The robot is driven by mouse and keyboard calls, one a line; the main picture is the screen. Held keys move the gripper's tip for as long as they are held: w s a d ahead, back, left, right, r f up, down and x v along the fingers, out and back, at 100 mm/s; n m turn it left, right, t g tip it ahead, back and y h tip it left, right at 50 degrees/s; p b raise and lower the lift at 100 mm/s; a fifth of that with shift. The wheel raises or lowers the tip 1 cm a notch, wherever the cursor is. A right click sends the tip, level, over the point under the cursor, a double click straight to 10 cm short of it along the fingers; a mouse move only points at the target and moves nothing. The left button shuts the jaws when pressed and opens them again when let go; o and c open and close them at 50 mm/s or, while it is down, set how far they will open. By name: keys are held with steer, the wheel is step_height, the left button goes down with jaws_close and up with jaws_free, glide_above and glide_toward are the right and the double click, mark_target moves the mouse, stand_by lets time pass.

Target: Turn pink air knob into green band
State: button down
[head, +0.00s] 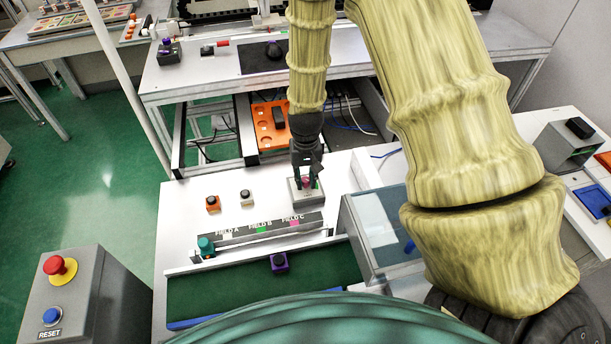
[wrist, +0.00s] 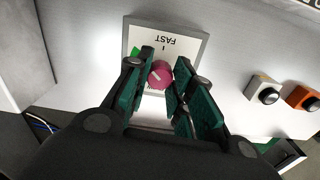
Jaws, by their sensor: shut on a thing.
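The pink air knob (wrist: 160,74) sits on a light plate with a grey frame (wrist: 200,50) in the wrist view, with the upside-down word FAST beside it. My gripper (wrist: 159,80) is shut on the knob, its dark green fingers on either side. A pale mark shows on the knob, but its exact pointing is hard to tell. A piece of the green band (wrist: 135,52) shows at the plate's left; the left finger hides part of it. In the head view my gripper (head: 306,178) reaches down onto the knob's box (head: 308,199), with a little pink between the fingers.
An orange box with a button (head: 212,204) and a grey one (head: 247,197) stand left of the knob's box. A FIELD A/B/C rail (head: 262,238) lies in front. A clear-sided bin (head: 380,232) stands to the right. White table is bare at the left.

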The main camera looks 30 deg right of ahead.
mark_target(306, 179)
steer(key=n, duration=0.3)
steer(key=shift+n, duration=0.3)
steer(key=shift+n+p, duration=0.55)
steer(key=shift+n, duration=1.35)
steer(key=c, duration=1.2)
jaws_free()
steer(key=shift+r, duration=0.1)
step_height(306, 179, up, 12)
steer(key=shift+d, duration=0.1)
